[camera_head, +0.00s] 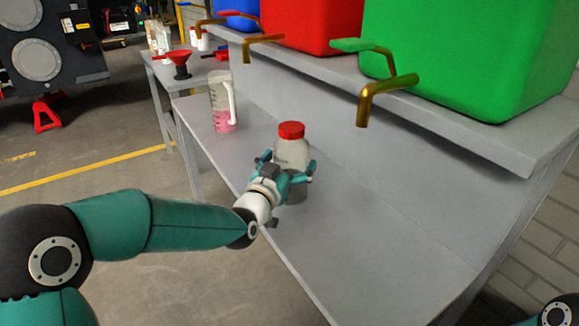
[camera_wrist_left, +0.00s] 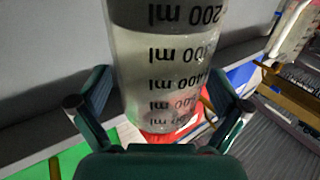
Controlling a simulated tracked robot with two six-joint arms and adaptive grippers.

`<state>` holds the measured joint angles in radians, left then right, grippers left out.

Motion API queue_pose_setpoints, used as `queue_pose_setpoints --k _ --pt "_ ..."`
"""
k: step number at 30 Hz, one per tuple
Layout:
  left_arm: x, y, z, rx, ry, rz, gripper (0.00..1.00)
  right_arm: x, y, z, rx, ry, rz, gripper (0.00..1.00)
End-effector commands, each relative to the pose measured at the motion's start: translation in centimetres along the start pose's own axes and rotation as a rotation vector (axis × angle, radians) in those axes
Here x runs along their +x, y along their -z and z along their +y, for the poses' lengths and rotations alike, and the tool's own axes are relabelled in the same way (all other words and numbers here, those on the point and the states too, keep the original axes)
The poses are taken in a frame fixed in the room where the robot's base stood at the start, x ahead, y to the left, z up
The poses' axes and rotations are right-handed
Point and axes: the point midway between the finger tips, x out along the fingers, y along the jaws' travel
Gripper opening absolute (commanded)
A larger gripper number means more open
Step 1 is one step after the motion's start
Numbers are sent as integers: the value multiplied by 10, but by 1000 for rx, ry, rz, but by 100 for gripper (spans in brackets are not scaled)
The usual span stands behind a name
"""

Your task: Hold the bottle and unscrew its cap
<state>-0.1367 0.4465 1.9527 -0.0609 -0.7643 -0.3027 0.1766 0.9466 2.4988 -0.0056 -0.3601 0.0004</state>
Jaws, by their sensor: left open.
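The bottle (camera_head: 292,152) stands upright on the grey bench. It is a translucent, whitish container with its red cap (camera_head: 291,130) on top. My left gripper (camera_head: 287,164) is at the bottle's near side, with its teal fingers spread on either side of the body, below the cap. In the left wrist view the bottle (camera_wrist_left: 165,75) shows upside-down ml markings and lies between the open fingers (camera_wrist_left: 158,105), with gaps visible on both sides. My right gripper is not in view.
A clear jug (camera_head: 221,104) with pink liquid stands further back on the bench (camera_head: 375,235). A red funnel (camera_head: 181,60) is on the far table. The bench's front right is clear.

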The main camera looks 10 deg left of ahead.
Motion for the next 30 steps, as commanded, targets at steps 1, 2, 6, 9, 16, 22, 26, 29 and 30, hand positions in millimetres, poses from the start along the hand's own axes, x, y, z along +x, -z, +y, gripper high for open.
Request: queue_pose_setpoints --k 1,2,6,9,16,22,26,29,30 --pt "4 0 0 0 0 0 100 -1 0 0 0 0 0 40" --pt "5 0 0 0 0 0 100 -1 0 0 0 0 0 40" --pt "6 0 0 0 0 1 100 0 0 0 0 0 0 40" --pt "5 0 0 0 0 1 97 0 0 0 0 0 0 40" --pt "5 0 0 0 0 0 58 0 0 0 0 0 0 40" --pt "5 1 0 0 0 2 41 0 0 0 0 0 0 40" --pt "5 1 0 0 1 2 41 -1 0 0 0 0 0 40" --pt "5 4 0 0 1 3 41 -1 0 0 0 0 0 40" --pt "5 7 0 0 1 3 41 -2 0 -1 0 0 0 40"
